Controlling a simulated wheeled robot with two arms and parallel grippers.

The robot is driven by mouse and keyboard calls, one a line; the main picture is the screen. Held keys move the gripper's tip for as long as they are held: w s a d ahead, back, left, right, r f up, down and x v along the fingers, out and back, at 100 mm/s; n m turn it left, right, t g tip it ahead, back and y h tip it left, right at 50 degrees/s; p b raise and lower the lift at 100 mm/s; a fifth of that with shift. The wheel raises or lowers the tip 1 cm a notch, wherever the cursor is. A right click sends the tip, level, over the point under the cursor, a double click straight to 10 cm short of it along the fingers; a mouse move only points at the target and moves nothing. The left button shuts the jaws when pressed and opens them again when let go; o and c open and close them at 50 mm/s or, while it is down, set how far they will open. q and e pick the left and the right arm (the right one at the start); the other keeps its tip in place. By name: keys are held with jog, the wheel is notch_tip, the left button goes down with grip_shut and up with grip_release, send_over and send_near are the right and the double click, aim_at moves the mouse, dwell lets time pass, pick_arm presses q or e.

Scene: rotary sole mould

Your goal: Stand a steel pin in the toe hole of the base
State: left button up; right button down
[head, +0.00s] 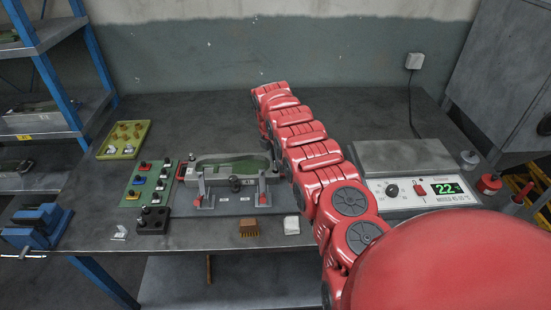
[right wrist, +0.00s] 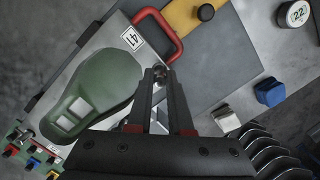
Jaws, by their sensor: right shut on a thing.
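My right gripper (right wrist: 159,76) points away in the right wrist view, its dark fingers shut on a small steel piece, apparently the pin (right wrist: 160,71); the fingers hide most of it. Beyond the fingertips lies a grey plate with a green sole shape (right wrist: 103,72) and a "41" label. In the head view the mould base (head: 232,166) sits mid-table with a green inside, just left of my red right arm, whose far end covers the space beside it. I cannot make out the toe hole or whether the pin touches the base. My left gripper is not in view.
A green tray with knobs (head: 135,190) and a yellow-green tray (head: 112,154) stand left of the base. A black block (head: 152,220), a brush (head: 249,228) and a white pad (head: 291,225) lie in front. A control box (head: 401,160) stands right of my arm.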

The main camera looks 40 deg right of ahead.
jog(key=shift+f, duration=0.1)
dwell(0.3)
jog(key=shift+f+b, duration=0.9)
jog(key=shift+f, duration=0.1)
jog(key=shift+f, duration=0.1)
dwell(0.4)
jog(key=shift+c, duration=1.4)
grip_release()
